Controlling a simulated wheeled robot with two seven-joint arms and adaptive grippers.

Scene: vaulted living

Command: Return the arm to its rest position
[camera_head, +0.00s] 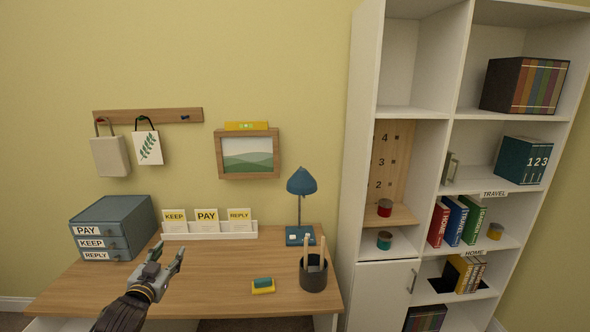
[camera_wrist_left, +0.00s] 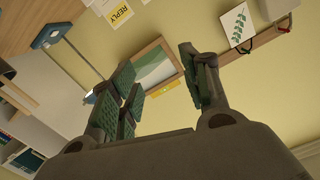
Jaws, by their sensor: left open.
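My left gripper (camera_head: 168,263) is open and empty, held above the left part of the wooden desk (camera_head: 210,292). Its arm comes in from the bottom left of the head view. In the left wrist view the two padded fingers (camera_wrist_left: 160,88) stand apart with nothing between them. Beyond them the wall and the framed landscape picture (camera_wrist_left: 158,68) show at a tilt. My right gripper is in neither view.
On the desk stand a drawer box (camera_head: 128,212), a card holder (camera_head: 210,232), a blue lamp (camera_head: 301,184), a pen cup (camera_head: 313,276) and a yellow-green sponge (camera_head: 263,286). A tall white shelf (camera_head: 366,150) stands to the right.

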